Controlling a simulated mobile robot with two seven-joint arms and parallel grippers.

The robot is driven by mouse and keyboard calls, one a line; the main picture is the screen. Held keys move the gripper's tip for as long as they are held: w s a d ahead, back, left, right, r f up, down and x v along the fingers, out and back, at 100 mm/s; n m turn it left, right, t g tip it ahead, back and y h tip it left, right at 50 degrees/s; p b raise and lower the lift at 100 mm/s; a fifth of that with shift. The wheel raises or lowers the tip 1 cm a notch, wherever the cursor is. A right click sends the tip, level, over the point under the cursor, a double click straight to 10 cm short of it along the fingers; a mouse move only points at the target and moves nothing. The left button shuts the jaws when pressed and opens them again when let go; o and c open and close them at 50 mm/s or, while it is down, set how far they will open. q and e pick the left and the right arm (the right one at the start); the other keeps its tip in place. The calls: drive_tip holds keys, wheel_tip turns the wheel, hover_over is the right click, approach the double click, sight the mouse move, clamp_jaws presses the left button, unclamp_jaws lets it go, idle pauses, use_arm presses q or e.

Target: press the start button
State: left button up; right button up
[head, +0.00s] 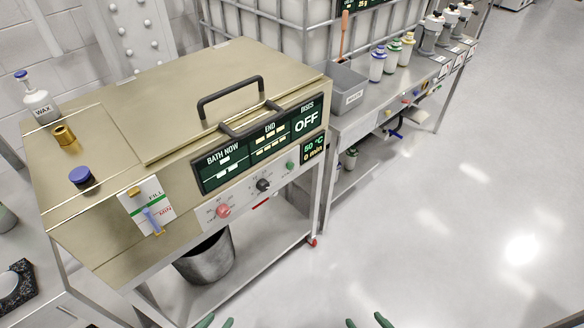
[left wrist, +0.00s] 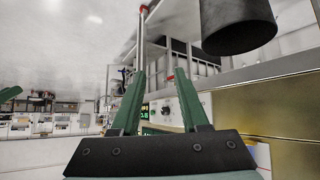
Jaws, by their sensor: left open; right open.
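A tan bath machine (head: 190,95) stands at the left of the head view. Its front strip carries a green button (head: 290,165), a black knob (head: 263,185) and a red button (head: 223,211). I cannot read which label says start. My left gripper (head: 217,322) shows only its fingertips at the bottom edge, apart and empty, below and in front of the machine. My right gripper (head: 367,320) also shows only spread, empty tips, further right over the floor. In the left wrist view, the left gripper (left wrist: 159,78) is open, with part of the panel visible beyond its fingers.
A dark bin (head: 207,260) stands on the shelf under the machine. The lid has a black handle (head: 231,95). The display (head: 308,120) reads OFF. A bench (head: 385,100) with bottles and a grey box (head: 346,88) adjoins at right. The floor (head: 430,220) in front is clear.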

use_arm(q)
clamp_jaws()
idle(1.3)
